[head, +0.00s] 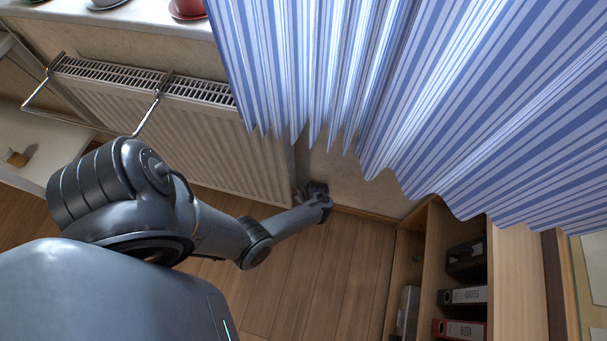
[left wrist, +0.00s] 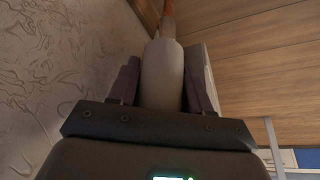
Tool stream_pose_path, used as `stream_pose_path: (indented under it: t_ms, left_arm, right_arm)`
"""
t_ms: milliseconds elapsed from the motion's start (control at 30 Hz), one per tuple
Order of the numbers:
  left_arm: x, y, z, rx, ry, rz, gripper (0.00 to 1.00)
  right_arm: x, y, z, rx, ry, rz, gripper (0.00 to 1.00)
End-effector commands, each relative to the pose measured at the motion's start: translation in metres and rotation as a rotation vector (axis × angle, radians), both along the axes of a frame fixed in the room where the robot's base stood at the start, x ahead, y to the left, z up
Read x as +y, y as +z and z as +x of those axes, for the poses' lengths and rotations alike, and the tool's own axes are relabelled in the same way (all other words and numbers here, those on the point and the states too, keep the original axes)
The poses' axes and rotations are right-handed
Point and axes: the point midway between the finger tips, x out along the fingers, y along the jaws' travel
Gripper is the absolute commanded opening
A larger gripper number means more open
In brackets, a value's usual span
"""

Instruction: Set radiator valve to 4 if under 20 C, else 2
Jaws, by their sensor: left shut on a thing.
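My left gripper (head: 320,200) reaches down to the lower right end of the white radiator (head: 205,148). In the left wrist view its two dark fingers (left wrist: 163,90) are shut on the pale rounded radiator valve head (left wrist: 163,72), one on each side. A reddish pipe (left wrist: 168,20) shows beyond the valve head. In the head view the gripper hides the valve, and no number on it can be read in either view. No thermometer or temperature reading is in view. My right gripper is not in view.
A blue-and-white striped curtain (head: 420,90) hangs above and right of my left gripper. A metal rail (head: 150,112) is fixed on the radiator's left part. A wooden shelf (head: 432,250) with binders (head: 465,296) stands at the lower right. The wooden floor (head: 330,275) between is clear.

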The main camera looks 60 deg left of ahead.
Motion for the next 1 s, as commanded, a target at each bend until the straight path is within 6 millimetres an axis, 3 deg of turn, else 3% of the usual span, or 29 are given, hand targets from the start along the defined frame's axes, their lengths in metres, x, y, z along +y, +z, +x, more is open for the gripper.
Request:
stream_pose_path:
  t_ms: [133, 167, 300, 1000]
  left_arm:
    - [0.0000, 0.0005, 0.0007, -0.001, 0.003, 0.001, 0.18]
    - [0.0000, 0.0005, 0.0006, -0.001, 0.003, 0.001, 0.50]
    - [0.0000, 0.0002, 0.0001, 0.000, 0.004, 0.001, 0.70]
    - [-0.0004, 0.0060, -0.0021, 0.004, 0.007, 0.001, 0.70]
  right_arm:
    - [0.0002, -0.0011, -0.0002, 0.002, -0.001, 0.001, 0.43]
    - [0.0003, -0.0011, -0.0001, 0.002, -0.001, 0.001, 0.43]
    - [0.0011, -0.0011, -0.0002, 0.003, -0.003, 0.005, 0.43]
    - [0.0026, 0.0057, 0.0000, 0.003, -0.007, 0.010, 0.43]
